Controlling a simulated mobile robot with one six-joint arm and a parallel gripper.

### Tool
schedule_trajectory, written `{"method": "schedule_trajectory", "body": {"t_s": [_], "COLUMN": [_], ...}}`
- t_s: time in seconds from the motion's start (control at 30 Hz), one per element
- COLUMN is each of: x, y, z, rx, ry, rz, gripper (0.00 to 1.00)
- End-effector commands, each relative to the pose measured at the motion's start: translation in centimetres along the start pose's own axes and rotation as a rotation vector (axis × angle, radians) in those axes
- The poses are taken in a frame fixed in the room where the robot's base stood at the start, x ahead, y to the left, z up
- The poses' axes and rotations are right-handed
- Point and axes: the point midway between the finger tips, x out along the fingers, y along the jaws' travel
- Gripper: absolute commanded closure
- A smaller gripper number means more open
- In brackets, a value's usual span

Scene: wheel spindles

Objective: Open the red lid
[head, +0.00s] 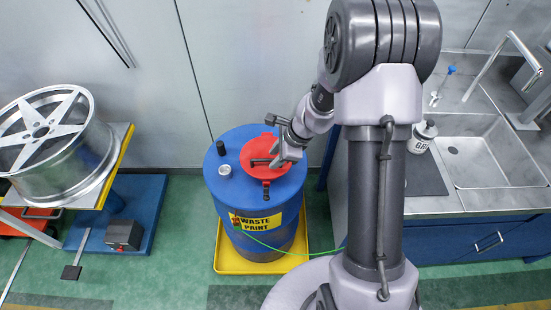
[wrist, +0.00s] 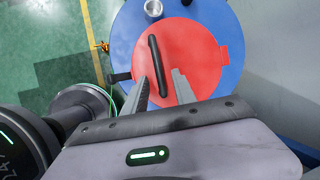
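The red lid (head: 251,151) lies flat and closed on top of the blue barrel (head: 222,185). It also shows in the wrist view (wrist: 195,48), with a black bar handle (wrist: 156,62) across it. A small dark latch (wrist: 120,77) sits at the lid's edge, and a red tab (wrist: 222,55) is on the opposite edge. My gripper (wrist: 161,88) is open over the lid, its two grey fingers apart on either side of the handle's near end. No contact with the handle is visible. In the head view my gripper (head: 282,157) is at the lid's right side.
A metal cap (wrist: 153,8) stands on the barrel top beside the lid. The barrel stands in a yellow tray (head: 231,266). A wheel rim (head: 50,140) on a stand is at the left. A sink counter (head: 475,195) with a white bottle (head: 421,138) is at the right.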

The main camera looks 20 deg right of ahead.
Motion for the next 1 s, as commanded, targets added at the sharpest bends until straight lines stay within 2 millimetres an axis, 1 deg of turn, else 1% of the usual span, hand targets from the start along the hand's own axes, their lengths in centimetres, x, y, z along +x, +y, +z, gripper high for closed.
{"method": "schedule_trajectory", "body": {"t_s": [0.17,0.2,0.27,0.3,0.37,1.0], "x": [-0.05,-0.05,-0.05,-0.05,-0.06,-0.06], "y": [-0.02,-0.02,-0.02,-0.01,-0.01,0.0], "z": [0.04,0.04,0.04,0.04,0.04,0.03], "rx": [0.0,0.0,0.0,0.0,0.0,0.0], "ry": [0.0,0.0,0.0,0.0,0.0,0.0], "rz": [0.0,0.0,0.0,0.0,0.0,0.0], "gripper": [0.67,0.69,0.81,0.89,1.0,1.0]}}
